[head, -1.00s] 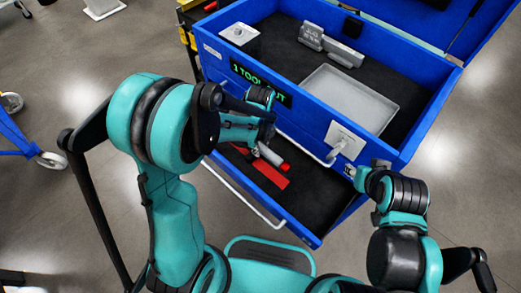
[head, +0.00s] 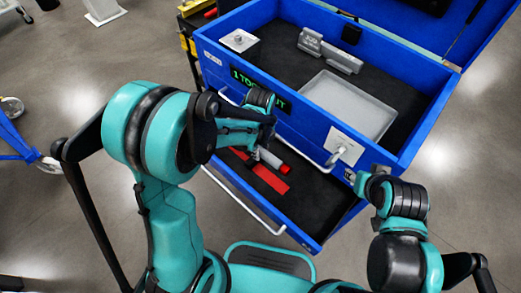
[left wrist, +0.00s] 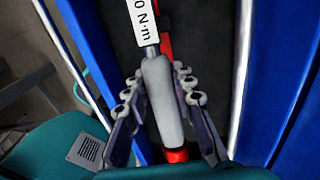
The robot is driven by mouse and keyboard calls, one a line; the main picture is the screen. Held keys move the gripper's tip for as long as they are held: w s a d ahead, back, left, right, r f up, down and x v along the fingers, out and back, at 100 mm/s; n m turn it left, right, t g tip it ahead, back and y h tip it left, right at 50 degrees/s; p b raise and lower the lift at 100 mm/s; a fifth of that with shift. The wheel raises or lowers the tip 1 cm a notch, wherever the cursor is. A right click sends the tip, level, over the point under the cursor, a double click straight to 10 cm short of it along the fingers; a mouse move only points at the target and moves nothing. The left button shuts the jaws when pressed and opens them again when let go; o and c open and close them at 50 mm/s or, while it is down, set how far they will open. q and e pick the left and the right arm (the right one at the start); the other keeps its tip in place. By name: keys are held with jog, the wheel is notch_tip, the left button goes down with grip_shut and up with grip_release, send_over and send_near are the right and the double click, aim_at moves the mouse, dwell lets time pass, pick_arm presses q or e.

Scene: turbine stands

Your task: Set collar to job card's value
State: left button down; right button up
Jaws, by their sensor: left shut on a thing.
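A torque wrench (head: 270,158) with a grey grip and red end is at the open drawer of the blue tool chest. In the left wrist view its grey grip (left wrist: 163,98) lies between my left fingers, with a white label (left wrist: 143,20) ending in "0 N·m" beyond them. My left gripper (left wrist: 158,85) is shut on the wrench; in the head view my left gripper (head: 254,153) is partly hidden by its wrist. The label's full number is cut off. My right gripper (head: 352,175) is beside the chest's front right corner, its fingers unclear. No job card is readable.
The blue chest (head: 222,62) has an open lid, with a grey tray (head: 345,103), a grey block fixture (head: 330,50) and a white box (head: 239,41) inside. A green display reads "1 TOOL OUT". The open drawer (head: 315,195) holds a red strip (head: 262,178).

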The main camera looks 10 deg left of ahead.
pick_arm(q)
jog(key=shift+r+p, duration=3.7)
jog(key=shift+r, duration=1.35)
pick_arm(e)
notch_tip(320, 180, up, 7)
jog(key=shift+r, duration=0.2)
